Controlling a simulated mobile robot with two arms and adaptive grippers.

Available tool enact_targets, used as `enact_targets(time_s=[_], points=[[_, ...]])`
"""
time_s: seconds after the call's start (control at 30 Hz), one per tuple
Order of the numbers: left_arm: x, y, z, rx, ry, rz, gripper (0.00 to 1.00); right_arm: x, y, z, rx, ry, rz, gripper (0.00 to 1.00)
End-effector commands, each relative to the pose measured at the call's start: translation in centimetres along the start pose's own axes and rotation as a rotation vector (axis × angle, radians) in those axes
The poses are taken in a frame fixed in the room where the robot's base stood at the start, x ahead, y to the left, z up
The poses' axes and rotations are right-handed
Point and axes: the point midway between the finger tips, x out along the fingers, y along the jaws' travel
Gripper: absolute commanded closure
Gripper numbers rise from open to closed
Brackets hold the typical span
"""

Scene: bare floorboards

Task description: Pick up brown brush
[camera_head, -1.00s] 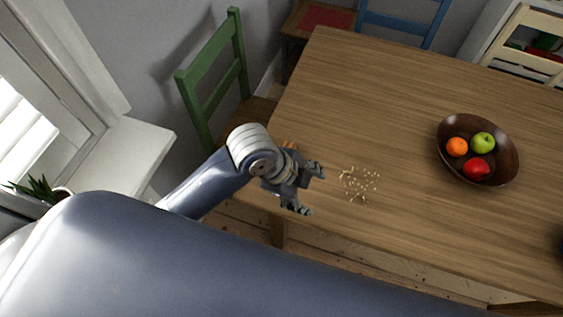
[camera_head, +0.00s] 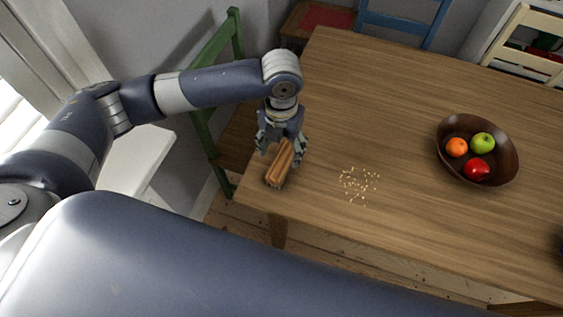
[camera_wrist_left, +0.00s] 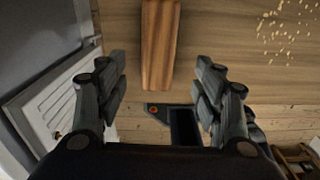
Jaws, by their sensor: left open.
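The brown brush (camera_head: 279,169) lies on the wooden table near its left corner. In the left wrist view the brush (camera_wrist_left: 159,45) shows as a striped wooden block at the top, between and beyond the fingers. My left gripper (camera_head: 281,155) is open at the far end of the brush, fingers spread to either side. In the left wrist view the left gripper (camera_wrist_left: 160,80) holds nothing. I cannot tell its height above the table. The brush's underside is hidden. My right gripper is not in view.
Crumbs (camera_head: 359,184) are scattered on the table (camera_head: 400,100) right of the brush. A dark bowl (camera_head: 449,132) with fruit stands farther right. A green chair (camera_head: 212,100) is at the table's left side. The table's middle is clear.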

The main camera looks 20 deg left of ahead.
Motion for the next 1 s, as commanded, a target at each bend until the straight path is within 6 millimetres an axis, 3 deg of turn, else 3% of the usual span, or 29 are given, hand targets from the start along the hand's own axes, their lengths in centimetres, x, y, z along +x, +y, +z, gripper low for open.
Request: enact_targets(time_s=[0.6, 0.87, 0.9, 1.0], points=[[7.0, 0.3, 0.9, 0.000, -0.001, -0.001, 0.38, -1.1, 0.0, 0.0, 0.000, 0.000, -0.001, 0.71], [7.6, 0.3, 1.0, 0.000, -0.003, -0.001, 0.38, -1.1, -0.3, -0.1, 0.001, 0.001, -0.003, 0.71], [7.5, 0.3, 1.0, 0.000, -0.003, -0.001, 0.41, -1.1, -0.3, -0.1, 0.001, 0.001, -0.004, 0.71], [7.5, 0.3, 1.0, 0.000, -0.003, -0.001, 0.63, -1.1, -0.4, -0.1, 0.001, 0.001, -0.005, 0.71]])
